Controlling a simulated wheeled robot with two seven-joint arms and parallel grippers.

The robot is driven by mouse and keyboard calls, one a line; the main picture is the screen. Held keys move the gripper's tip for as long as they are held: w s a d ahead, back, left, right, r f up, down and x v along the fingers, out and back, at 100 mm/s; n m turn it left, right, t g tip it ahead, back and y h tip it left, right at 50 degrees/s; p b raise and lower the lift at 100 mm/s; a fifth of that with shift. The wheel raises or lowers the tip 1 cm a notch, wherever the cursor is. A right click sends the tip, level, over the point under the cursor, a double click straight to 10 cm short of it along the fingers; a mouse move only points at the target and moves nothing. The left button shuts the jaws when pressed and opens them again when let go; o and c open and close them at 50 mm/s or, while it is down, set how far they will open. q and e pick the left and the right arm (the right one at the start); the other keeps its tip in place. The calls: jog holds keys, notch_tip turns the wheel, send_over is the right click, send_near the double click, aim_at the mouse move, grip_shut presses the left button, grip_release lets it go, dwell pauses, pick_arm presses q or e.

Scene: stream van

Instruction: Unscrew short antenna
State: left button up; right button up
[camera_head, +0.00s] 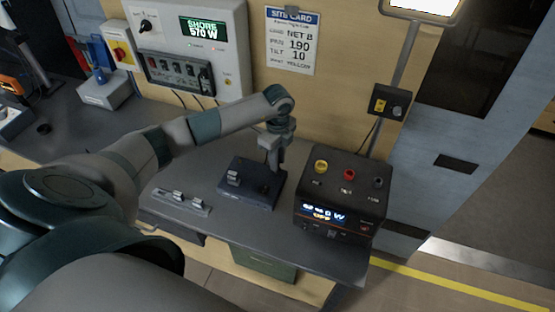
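My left gripper (273,168) points down over the back right part of a dark blue box (262,203) on the grey bench. Its fingers are small in the picture, and I cannot tell whether they are open or shut, or whether they touch anything. A small grey piece (233,177) stands at the left of the box's top. I cannot make out a short antenna; if one is under the gripper, it is hidden. My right gripper is not in view.
A black unit (343,180) with yellow, red and dark knobs and a lit display stands right of the box. A grey rack (180,202) with several small pieces lies at the bench's front left. A site card (292,42) and a wall panel (212,65) are behind.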

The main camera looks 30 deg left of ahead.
pick_arm(q)
jog(key=shift+m+b, duration=0.8)
jog(key=shift+m, duration=0.8)
grip_shut()
jog(key=shift+n+p, duration=0.85)
jog(key=shift+n, duration=0.55)
jog(key=shift+n+p, duration=0.5)
jog(key=shift+n, duration=0.6)
